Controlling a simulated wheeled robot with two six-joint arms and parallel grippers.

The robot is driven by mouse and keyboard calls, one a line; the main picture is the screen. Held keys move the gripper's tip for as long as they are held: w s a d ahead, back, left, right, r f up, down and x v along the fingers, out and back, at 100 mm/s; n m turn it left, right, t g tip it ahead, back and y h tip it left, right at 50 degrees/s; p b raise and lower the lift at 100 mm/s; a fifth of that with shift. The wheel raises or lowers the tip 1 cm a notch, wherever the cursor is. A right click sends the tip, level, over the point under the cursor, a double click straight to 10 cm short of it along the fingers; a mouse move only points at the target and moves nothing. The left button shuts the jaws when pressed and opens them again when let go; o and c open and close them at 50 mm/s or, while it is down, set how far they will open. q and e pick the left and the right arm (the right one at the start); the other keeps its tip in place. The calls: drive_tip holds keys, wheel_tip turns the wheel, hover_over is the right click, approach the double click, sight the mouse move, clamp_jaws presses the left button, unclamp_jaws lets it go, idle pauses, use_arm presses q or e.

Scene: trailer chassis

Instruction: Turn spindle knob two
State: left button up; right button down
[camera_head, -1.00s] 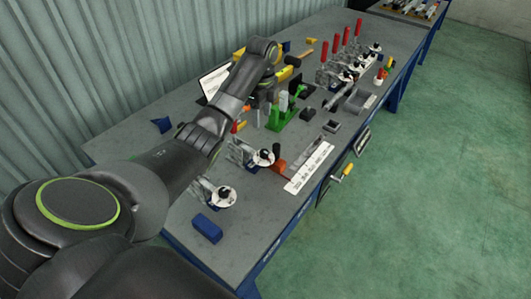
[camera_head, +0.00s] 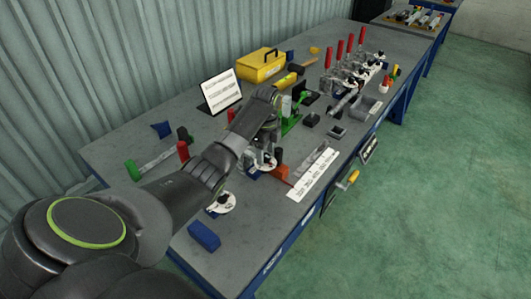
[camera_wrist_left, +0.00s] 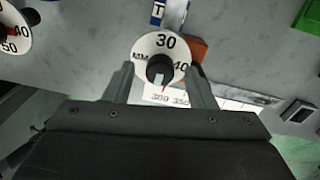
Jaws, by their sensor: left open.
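A white spindle dial (camera_head: 264,164) with a black knob stands on the workbench, partly hidden by my left arm in the head view. In the left wrist view its knob (camera_wrist_left: 159,68) is near the middle, on a dial face (camera_wrist_left: 165,43) reading 30 and 40. My left gripper (camera_wrist_left: 161,80) is open, with one finger on each side of the knob; I cannot tell whether they touch the dial. A second white dial (camera_head: 221,203) is nearer the front, and shows at the top left of the wrist view (camera_wrist_left: 12,32). I cannot read which is numbered two. My right gripper is out of view.
A blue block (camera_head: 204,236) lies near the front edge. An orange-red block (camera_head: 280,172) and a white label strip (camera_head: 313,175) are beside the dial. Red-handled clamps (camera_head: 350,55) and a yellow toolbox (camera_head: 261,66) stand farther back. A corrugated wall borders the left.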

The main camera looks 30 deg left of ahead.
use_arm(q)
drive_tip(key=shift+f, duration=0.45)
drive_tip(key=shift+c, duration=0.4)
